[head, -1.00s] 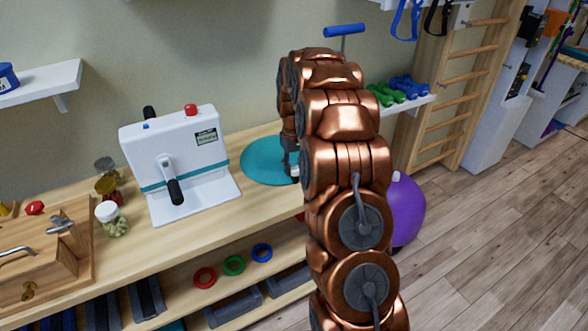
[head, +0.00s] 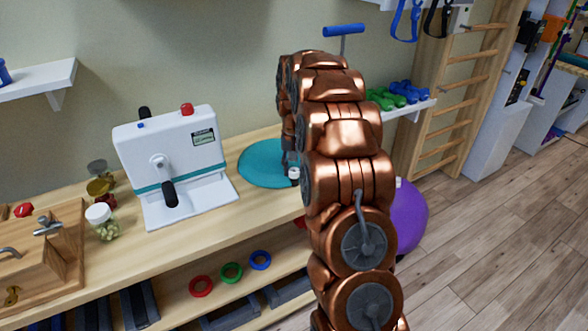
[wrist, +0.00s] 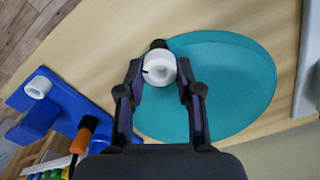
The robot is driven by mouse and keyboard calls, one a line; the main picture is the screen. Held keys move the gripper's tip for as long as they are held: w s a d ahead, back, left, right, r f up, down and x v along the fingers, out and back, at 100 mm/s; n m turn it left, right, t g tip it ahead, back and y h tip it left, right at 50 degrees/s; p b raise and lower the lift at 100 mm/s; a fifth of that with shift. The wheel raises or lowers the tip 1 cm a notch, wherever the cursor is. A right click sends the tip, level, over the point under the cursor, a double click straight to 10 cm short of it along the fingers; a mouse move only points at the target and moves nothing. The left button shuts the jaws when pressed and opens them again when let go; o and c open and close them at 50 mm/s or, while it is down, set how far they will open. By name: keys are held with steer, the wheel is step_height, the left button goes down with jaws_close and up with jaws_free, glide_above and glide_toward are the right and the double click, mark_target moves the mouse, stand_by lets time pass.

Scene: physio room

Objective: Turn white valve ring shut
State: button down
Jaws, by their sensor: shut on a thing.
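The white valve ring (wrist: 160,68) lies between my gripper's two dark fingers in the wrist view, over the edge of a teal round mat (wrist: 235,85). It has a dark mark on its left side, and a short black stub (wrist: 158,44) shows just beyond it. My gripper (wrist: 160,74) is shut on the ring, one finger on each side. In the head view, a small white part (head: 294,172) shows beside my copper arm at the right of the teal mat (head: 262,165). My arm hides most of the gripper there.
A white crank machine (head: 180,165) stands left of the mat on the wooden bench. A jar (head: 102,222) stands farther left. A blue block (wrist: 45,112) with a white cylinder and an orange-and-black tool (wrist: 85,132) lie close by in the wrist view. A purple ball (head: 408,215) is right of my arm.

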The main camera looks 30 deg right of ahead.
steer(key=c, duration=0.8)
jaws_free()
step_height(320, 180, up, 12)
steer(key=shift+r, duration=0.1)
stand_by(0.3)
